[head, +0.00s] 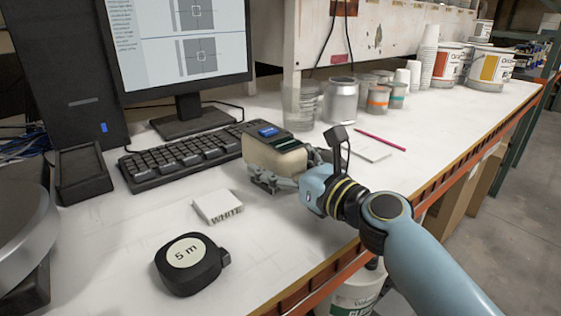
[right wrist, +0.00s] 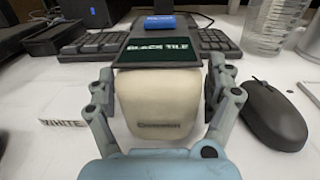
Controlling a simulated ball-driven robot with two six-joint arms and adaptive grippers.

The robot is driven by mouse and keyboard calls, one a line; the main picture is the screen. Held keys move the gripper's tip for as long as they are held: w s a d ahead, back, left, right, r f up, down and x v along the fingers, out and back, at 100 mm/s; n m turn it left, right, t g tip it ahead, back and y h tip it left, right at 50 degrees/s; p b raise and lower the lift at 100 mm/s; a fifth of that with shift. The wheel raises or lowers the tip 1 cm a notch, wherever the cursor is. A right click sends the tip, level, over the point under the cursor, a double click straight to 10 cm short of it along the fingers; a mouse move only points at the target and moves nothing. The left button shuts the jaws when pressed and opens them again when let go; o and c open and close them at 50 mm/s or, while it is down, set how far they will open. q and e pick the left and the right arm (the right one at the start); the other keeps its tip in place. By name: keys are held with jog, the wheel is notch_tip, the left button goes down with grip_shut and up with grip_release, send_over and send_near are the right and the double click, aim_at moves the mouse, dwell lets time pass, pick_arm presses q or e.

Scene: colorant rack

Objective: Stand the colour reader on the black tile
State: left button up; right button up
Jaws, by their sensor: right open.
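The colour reader (head: 272,160) is a beige block near the middle of the bench; it also shows in the right wrist view (right wrist: 160,100). My right gripper (head: 265,182) is open, with its fingers on either side of the reader; both fingers show in the right wrist view (right wrist: 162,90). I cannot tell whether they touch it. My left gripper is not in view.
A white tile (head: 217,207) and a tape measure (head: 188,264) lie to the left. A mouse (right wrist: 272,113) is right of the gripper. Jars and cups (head: 341,100) stand behind.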

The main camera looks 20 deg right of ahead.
jog(key=shift+s+r, duration=0.15)
jog(key=b+v, duration=0.1)
jog(key=v, duration=1)
jog(key=shift+s+d, duration=0.15)
jog(key=shift+s, duration=0.2)
